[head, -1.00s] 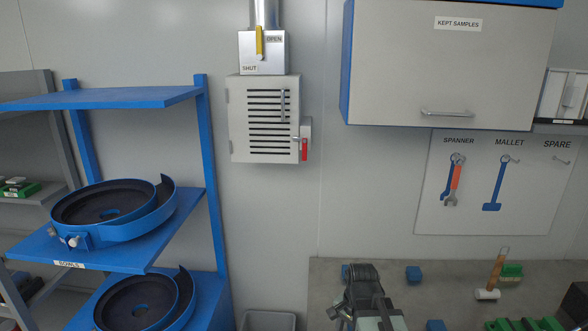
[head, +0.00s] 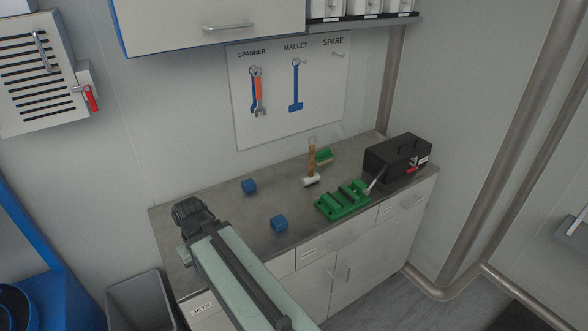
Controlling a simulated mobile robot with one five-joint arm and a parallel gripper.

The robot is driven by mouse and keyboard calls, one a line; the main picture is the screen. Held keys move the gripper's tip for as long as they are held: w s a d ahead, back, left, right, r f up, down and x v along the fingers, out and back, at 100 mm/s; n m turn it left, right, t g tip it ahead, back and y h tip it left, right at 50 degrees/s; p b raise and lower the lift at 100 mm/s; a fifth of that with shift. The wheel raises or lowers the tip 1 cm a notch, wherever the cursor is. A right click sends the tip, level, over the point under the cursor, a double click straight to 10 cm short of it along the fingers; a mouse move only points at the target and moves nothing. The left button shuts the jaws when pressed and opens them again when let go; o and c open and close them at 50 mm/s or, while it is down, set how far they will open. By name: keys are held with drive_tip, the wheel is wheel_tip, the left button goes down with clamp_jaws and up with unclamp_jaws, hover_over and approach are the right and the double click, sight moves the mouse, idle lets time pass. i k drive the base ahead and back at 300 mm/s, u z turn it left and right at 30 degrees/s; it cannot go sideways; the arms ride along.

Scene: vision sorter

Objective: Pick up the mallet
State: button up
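The mallet (head: 312,160) stands on the workbench (head: 225,215), its white head down on the top and its wooden handle pointing up. A green-backed brush-like item (head: 324,156) lies just behind it to the right. My arm reaches in from the bottom, left of the mallet and well apart from it. Its dark joint is over the bench's left end. No gripper fingers can be made out. On the wall board (head: 325,105), a blue mallet outline with an empty hook shows under the label MALLET.
Two blue blocks (head: 249,186) (head: 279,223) lie between my arm and the mallet. A green fixture (head: 342,200) and a black toolbox (head: 397,158) stand to the right. A spanner (head: 260,92) hangs on the board. A grey bin (head: 142,302) stands left of the bench.

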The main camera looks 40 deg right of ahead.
sight(311, 178)
drive_tip(key=u, duration=1.65)
drive_tip(key=k, duration=0.65)
drive_tip(key=z, duration=0.75)
drive_tip(key=i, duration=1)
drive_tip(key=z, duration=0.05)
